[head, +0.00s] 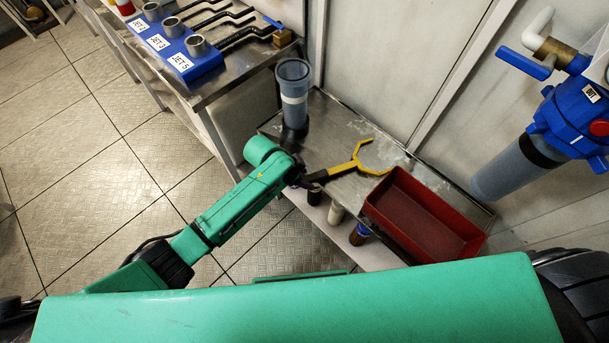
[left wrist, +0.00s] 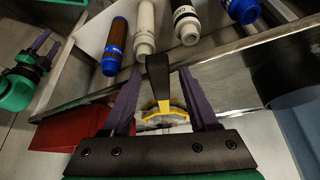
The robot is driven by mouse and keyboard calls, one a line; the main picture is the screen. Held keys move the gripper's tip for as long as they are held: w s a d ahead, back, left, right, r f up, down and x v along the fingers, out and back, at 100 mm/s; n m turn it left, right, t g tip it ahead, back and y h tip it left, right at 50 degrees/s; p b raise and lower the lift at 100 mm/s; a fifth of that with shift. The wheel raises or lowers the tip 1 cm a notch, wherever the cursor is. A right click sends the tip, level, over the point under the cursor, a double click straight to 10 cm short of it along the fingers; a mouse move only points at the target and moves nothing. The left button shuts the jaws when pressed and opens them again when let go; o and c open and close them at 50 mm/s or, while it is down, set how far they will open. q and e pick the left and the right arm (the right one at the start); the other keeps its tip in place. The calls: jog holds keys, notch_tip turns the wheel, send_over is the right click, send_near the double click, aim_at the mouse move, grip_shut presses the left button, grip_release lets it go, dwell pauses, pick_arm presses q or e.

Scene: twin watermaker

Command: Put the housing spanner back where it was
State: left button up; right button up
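The housing spanner (head: 345,168) has a yellow open-jaw head and a dark handle. In the head view it lies over the metal bench, jaw to the right, handle end toward my left gripper (head: 302,181). In the left wrist view the dark handle (left wrist: 157,72) stands between the purple fingers of my left gripper (left wrist: 160,85), with a gap on both sides. The yellow head is partly hidden behind the gripper's palm. My right gripper (left wrist: 45,48) shows at the left of the wrist view, its fingers apart and empty; the head view does not show it.
A red tray (head: 415,215) stands on the metal bench (head: 335,125) right of the spanner. A grey-blue cylinder (head: 293,95) stands at its left end. Several filters (left wrist: 118,45) stand below the bench edge. A blue-capped housing (head: 530,150) hangs at right. A blue rack (head: 180,55) is at upper left.

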pick_arm(q)
jog(key=shift+r, duration=0.2)
jog(key=p+v, duration=0.2)
jog(key=v, duration=1)
jog(key=shift+r, duration=0.4)
